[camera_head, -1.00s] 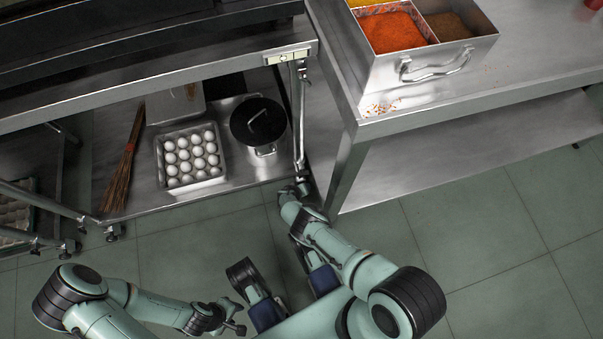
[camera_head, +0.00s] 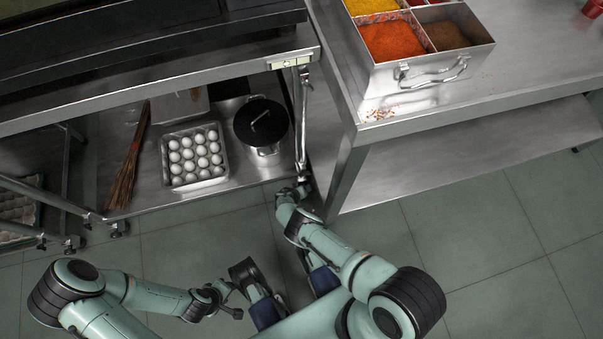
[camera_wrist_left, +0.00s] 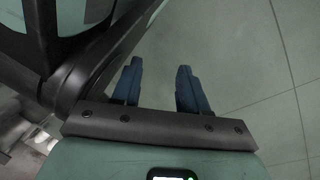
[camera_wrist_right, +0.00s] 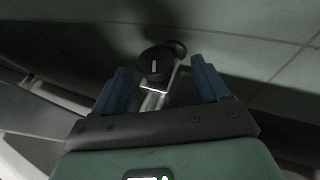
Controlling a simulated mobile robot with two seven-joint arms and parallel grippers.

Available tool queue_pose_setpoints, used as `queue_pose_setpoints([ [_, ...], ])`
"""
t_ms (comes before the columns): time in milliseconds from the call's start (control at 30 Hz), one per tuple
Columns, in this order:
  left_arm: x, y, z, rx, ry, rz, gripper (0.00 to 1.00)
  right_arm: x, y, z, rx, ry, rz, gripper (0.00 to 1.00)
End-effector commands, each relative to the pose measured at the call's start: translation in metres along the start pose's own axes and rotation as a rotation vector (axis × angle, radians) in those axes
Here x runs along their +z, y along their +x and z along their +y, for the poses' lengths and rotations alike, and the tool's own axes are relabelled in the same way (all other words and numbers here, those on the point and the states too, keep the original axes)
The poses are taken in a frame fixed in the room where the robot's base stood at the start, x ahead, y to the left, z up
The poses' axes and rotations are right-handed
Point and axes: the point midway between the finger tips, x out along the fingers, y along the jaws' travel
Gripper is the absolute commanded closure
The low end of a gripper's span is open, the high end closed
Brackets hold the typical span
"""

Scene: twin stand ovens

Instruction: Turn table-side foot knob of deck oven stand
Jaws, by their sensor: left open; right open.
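The deck oven stand (camera_head: 240,70) fills the upper left of the head view. Its table-side leg (camera_head: 301,125) runs down beside the steel table. In the right wrist view, a round black knob (camera_wrist_right: 155,62) with a pale mark sits at the leg's lower end. A dark disc (camera_wrist_right: 177,48) lies just beyond it. My right gripper (camera_wrist_right: 160,82) is open, its blue fingers on either side of the leg end, with the knob slightly past the fingertips; contact cannot be told. In the head view, the wrist hides the foot. My left gripper (camera_wrist_left: 159,75) is open and empty above the floor.
The steel table (camera_head: 480,100) with a spice box (camera_head: 420,75) stands close on the right. The stand's lower shelf holds an egg tray (camera_head: 193,157), a black-lidded pot (camera_head: 261,122) and a broom (camera_head: 128,165). Another stand's feet (camera_head: 72,245) are at left. The tiled floor in front is clear.

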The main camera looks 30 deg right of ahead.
Motion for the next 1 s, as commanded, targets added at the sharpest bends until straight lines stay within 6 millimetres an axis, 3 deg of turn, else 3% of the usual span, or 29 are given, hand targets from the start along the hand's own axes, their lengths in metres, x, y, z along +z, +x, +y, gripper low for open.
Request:
queue_pose_setpoints([
  [33, -0.009, -0.011, 0.008, 0.015, 0.009, 0.033, 0.57, -0.001, -0.011, 0.001, -0.001, -0.002, 0.001, 0.26],
  [367, -0.057, -0.06, 0.052, 0.096, 0.055, 0.215, 0.57, -0.002, -0.056, 0.0, -0.002, -0.002, 0.002, 0.26],
  [500, -0.028, -0.076, 0.056, 0.099, 0.064, 0.14, 0.57, -0.002, -0.083, 0.0, -0.003, -0.003, 0.003, 0.26],
  [633, -0.011, -0.083, 0.057, 0.1, 0.07, 0.093, 0.57, -0.001, -0.096, -0.001, -0.003, -0.002, 0.002, 0.26],
  [1000, 0.0, -0.086, 0.057, 0.099, 0.073, 0.061, 0.57, 0.001, -0.103, -0.003, -0.004, 0.0, 0.0, 0.26],
])
